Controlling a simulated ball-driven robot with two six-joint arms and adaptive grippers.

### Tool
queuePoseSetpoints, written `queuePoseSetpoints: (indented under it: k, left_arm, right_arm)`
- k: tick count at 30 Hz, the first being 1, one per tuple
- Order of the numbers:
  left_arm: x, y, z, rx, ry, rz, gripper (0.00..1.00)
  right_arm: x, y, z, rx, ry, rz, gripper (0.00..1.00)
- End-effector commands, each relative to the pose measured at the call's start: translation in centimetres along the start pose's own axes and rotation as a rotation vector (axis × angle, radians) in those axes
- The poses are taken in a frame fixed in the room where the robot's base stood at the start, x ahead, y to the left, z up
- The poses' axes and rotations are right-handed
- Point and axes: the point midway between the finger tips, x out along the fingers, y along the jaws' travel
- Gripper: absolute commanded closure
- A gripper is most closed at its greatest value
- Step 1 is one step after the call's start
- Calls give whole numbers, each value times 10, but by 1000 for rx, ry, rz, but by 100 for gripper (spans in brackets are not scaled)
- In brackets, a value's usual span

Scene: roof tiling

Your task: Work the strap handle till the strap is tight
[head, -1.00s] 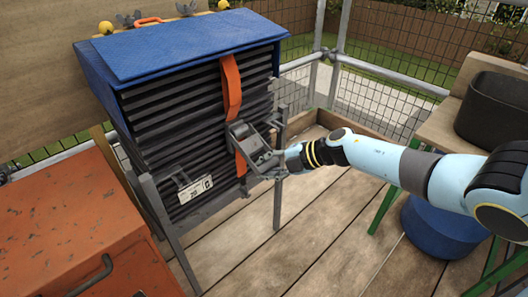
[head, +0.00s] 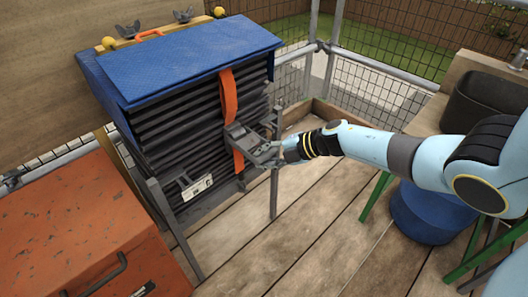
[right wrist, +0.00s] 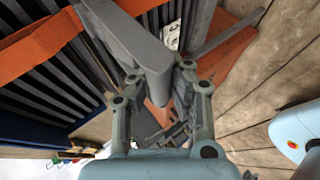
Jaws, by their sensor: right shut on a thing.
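An orange strap (head: 229,97) runs down the front of a stack of dark tiles (head: 180,130) with a blue cover on top; it also shows in the right wrist view (right wrist: 42,45). A grey ratchet buckle (head: 236,132) sits on the strap. Its handle (head: 262,150) sticks out from the stack towards the right. My right gripper (head: 274,158) is shut on the handle. In the right wrist view the grey handle (right wrist: 140,50) runs down between the two fingers. My left gripper is not in view.
A grey metal frame (head: 274,190) holds the stack. An orange chest (head: 80,230) stands at the left. A blue drum (head: 430,215) and a bench with a black tub (head: 485,100) are at the right. The plank floor in front is clear.

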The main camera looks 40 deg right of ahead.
Motion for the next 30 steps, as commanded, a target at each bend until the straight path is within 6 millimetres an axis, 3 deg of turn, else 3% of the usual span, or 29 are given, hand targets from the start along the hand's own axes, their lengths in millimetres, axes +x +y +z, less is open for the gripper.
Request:
queuePoseSetpoints:
  k: [7, 8, 15, 30]
  left_arm:
    - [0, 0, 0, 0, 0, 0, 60]
    - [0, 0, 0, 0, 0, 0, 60]
    - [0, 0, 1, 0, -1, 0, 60]
    - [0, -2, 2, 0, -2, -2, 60]
  right_arm:
    - [-1, -6, -2, 6, 5, -8, 100]
    - [-1, -6, -2, 6, 5, -8, 86]
    - [0, -4, -1, 3, 3, -5, 57]
    - [-9, -2, 1, 0, 0, -2, 57]
